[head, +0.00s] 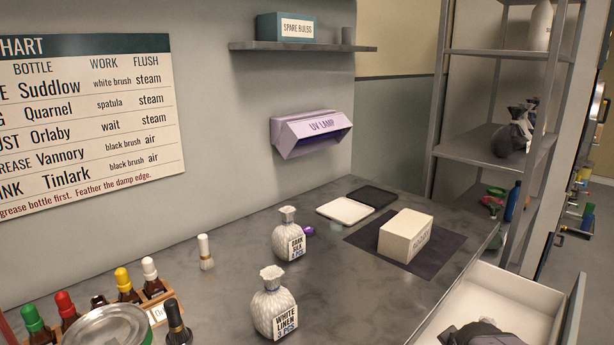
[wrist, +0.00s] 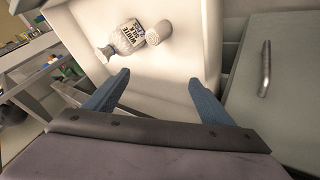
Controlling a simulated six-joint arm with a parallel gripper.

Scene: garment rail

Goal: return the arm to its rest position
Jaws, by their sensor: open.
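My gripper (wrist: 158,80) shows in the wrist view, with its two blue fingers spread wide and nothing between them. It is above an open white drawer (wrist: 185,55). The open drawer also shows at the lower right of the head view (head: 535,302).
A white box (head: 406,236) sits on a dark mat. A metal rack (head: 440,110) rises behind. A panel with a metal handle (wrist: 265,68) is at the wrist view's right.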

